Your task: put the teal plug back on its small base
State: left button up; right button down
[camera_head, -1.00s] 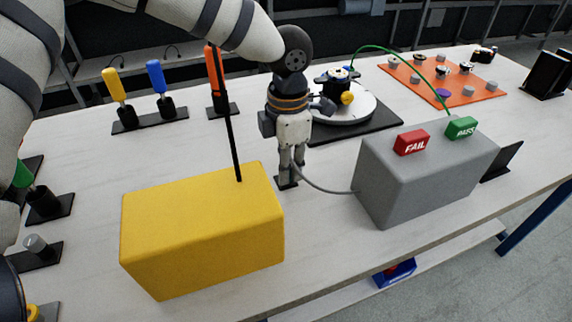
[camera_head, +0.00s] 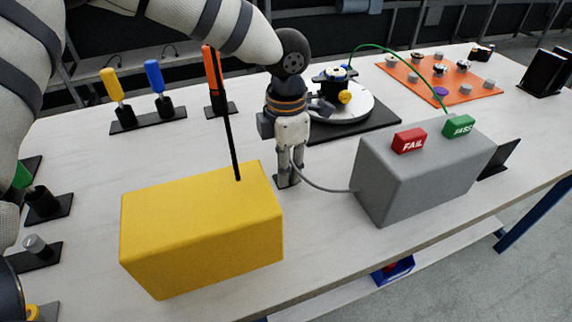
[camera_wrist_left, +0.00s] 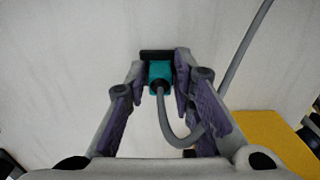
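My left gripper (camera_head: 289,168) points straight down at the table, between the yellow block and the grey box in the head view. In the left wrist view its two purple-padded fingers (camera_wrist_left: 160,78) close in on both sides of the teal plug (camera_wrist_left: 160,73). The plug is hidden by the fingers in the head view. The small black base (camera_wrist_left: 156,54) shows just beyond the plug, at the fingertips; its dark edge (camera_head: 283,184) also shows under the gripper in the head view. I cannot tell whether the plug is fully seated. My right gripper is not in view.
A grey cable (camera_head: 322,188) runs from the plug to the grey box (camera_head: 410,182) with FAIL and PASS buttons. A large yellow block (camera_head: 200,235) with a dark rod stands front left. A round white turntable (camera_head: 355,112) is behind.

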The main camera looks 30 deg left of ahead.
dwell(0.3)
pick_arm(q)
jog(key=o, duration=0.5)
jog(key=shift+o, duration=0.2)
notch_tip(320, 180, up, 12)
dwell(0.3)
